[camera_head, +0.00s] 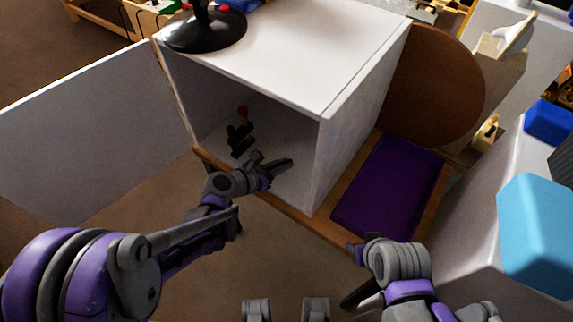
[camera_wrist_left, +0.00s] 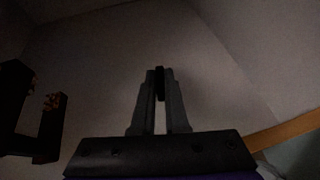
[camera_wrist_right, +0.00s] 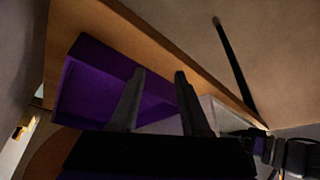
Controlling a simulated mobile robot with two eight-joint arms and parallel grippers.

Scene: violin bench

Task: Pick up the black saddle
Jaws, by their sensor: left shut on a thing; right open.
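The black saddle (camera_wrist_left: 160,83) shows in the left wrist view as a small dark piece between the tips of my left gripper (camera_wrist_left: 160,90). The fingers are shut on it, and they cover part of it. In the head view my left gripper (camera_head: 279,167) is inside the open white cabinet, near its right wall; the saddle cannot be made out there. My right gripper (camera_wrist_right: 158,82) is open and empty, outside the cabinet; in its wrist view the purple tray lies behind its fingers.
A black fixture with a red knob (camera_head: 240,139) stands inside the white cabinet (camera_head: 290,60), left of my left gripper. The cabinet's door (camera_head: 90,135) is swung open to the left. A purple tray (camera_head: 385,190) lies right of the cabinet. A light blue block (camera_head: 537,235) is far right.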

